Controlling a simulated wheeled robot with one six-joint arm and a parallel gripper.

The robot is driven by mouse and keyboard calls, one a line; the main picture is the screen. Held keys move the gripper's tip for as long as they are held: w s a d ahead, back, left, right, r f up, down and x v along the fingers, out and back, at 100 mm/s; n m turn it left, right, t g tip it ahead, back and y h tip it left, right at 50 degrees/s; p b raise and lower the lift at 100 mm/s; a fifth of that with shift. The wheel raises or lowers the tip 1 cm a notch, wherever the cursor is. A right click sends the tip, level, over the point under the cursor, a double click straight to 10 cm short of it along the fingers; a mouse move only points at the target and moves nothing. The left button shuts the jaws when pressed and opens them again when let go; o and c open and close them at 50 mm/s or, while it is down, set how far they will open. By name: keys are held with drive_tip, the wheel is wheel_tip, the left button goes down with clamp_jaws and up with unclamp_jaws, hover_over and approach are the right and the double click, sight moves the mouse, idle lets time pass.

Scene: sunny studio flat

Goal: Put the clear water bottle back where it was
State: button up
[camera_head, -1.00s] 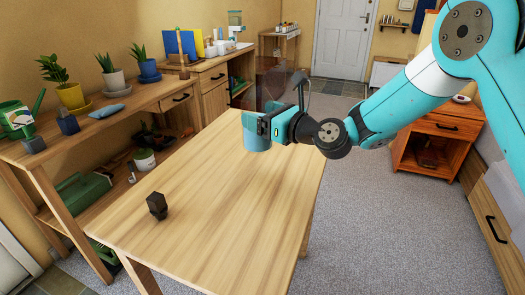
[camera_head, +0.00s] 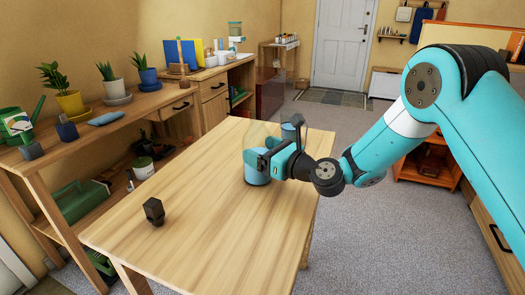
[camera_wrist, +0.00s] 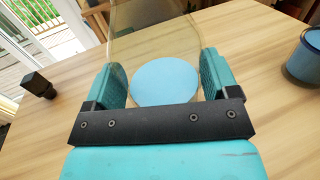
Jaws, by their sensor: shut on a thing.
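The clear bottle (camera_head: 256,172) is upright over the far part of the wooden table (camera_head: 190,215), with blue in its lower part and a see-through upper part. My gripper (camera_head: 266,162) comes from the right and is shut on it. In the wrist view, my gripper's teal fingers (camera_wrist: 158,85) stand on both sides of the bottle (camera_wrist: 155,30), and a light blue disc shows through its wall. The bottle's base is at or just above the tabletop; I cannot tell if it touches.
A blue cup (camera_wrist: 304,55) stands on the table, at the right in the wrist view. A small black object (camera_head: 153,211) stands near the table's left edge. The tabletop between is clear. A shelf bench with potted plants (camera_head: 115,85) runs along the left wall.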

drive_tip(key=o, duration=1.4)
drive_tip(key=shift+c, duration=0.2)
drive_tip(key=b+v, duration=0.3)
drive_tip(key=v, duration=0.7)
drive_tip(key=shift+s+d+f+b, duration=0.15)
drive_tip(key=shift+d+b, duration=0.1)
drive_tip(key=shift+b, duration=0.05)
drive_tip(key=shift+s+d+b, duration=0.5)
drive_tip(key=shift+d, duration=0.05)
drive_tip(key=s+a+r+n+g+h, duration=0.1)
drive_tip(key=s+a+r+n+g, duration=0.1)
drive_tip(key=s+n+g, duration=0.5)
drive_tip(key=s+a+r+n+g+h, duration=0.1)
drive_tip(key=s+a+r+n+g, duration=0.1)
drive_tip(key=s+n, duration=0.85)
drive_tip(key=s+d+n+g+h, duration=0.2)
drive_tip(key=s+d+n+h, duration=0.6)
drive_tip(key=n, duration=0.7)
drive_tip(key=s+d+f, duration=0.1)
drive_tip(key=s+d, duration=0.1)
drive_tip(key=d, duration=0.1)
drive_tip(key=shift+s, duration=0.35)
